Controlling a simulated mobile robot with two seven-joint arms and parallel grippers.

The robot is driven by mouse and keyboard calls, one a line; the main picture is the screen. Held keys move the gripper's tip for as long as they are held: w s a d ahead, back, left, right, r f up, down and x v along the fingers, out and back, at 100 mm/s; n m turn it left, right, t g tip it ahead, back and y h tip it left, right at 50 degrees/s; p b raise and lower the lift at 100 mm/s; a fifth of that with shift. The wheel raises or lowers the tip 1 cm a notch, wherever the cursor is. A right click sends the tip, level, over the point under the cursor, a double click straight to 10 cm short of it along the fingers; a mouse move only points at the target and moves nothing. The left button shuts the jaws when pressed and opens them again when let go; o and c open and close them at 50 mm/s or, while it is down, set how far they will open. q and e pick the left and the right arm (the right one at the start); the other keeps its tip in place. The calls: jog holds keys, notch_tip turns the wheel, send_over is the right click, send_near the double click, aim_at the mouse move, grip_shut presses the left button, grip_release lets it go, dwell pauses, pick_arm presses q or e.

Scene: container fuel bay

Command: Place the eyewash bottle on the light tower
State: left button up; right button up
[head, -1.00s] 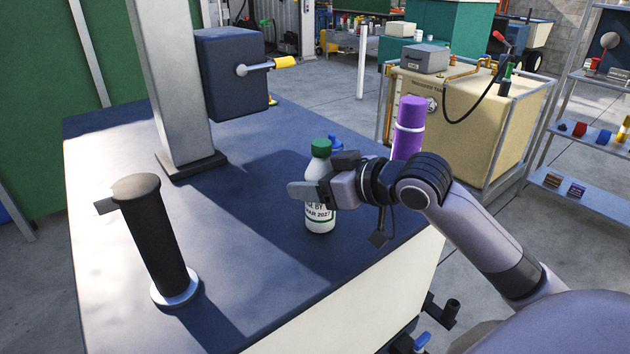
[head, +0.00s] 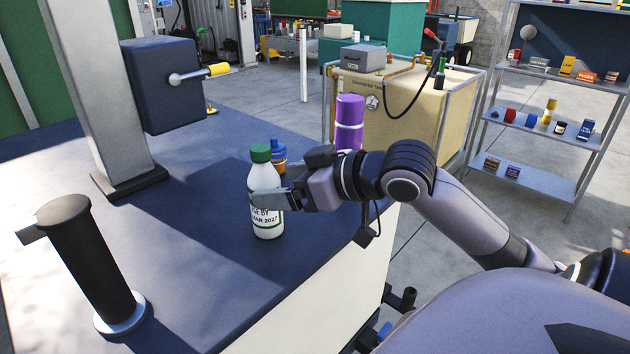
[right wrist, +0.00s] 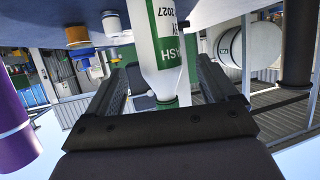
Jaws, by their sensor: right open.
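The eyewash bottle (head: 265,178) is white with a green cap and stands upright on a dark blue top. That top (head: 210,285) belongs to a cabinet with a grey mast, which appears to be the light tower. My right gripper (head: 282,197) is open at the bottle's body, reaching in from the right. In the right wrist view the bottle (right wrist: 165,35) shows between the spread fingers of the gripper (right wrist: 160,85). One finger hides part of its label. I cannot tell whether the fingers touch it. My left gripper is not in view.
A blue-and-orange container (head: 279,152) and a purple cylinder (head: 349,125) stand behind my gripper. A black post (head: 88,262) stands at the near left. The mast (head: 95,90) carries a winch box (head: 160,85) with a yellow handle. The top between post and bottle is clear.

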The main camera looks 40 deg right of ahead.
aim_at(277, 186)
jog(key=v, duration=0.3)
jog(key=shift+s, duration=0.15)
jog(key=p+v, duration=0.2)
jog(key=p, duration=0.3)
jog(key=shift+s+d+r+p, duration=0.15)
jog(key=shift+s+r+p, duration=0.1)
jog(key=shift+p, duration=0.05)
dwell(0.3)
